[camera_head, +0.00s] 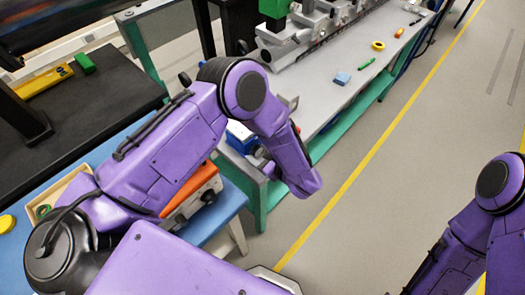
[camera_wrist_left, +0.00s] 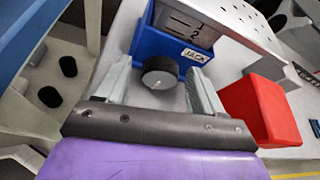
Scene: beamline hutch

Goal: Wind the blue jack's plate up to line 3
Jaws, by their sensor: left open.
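The blue jack (camera_wrist_left: 150,44) stands on the pale bench, with a JACK label on its front. A grey scale above it shows the numerals 1 and 2; line 3 cannot be made out. Its round black knob (camera_wrist_left: 160,73) faces my left gripper (camera_wrist_left: 158,80). The gripper is open, one finger on each side of the knob, with gaps visible. In the head view the jack (camera_head: 238,134) is partly hidden behind my left arm, and its plate height cannot be read there. My right arm shows at the lower right; its gripper is out of view.
A red block (camera_wrist_left: 260,110) sits close to the right finger. The bench (camera_head: 318,92) holds a blue block (camera_head: 342,78), a green pen (camera_head: 367,64) and a yellow ring (camera_head: 378,45). Open floor lies to the right.

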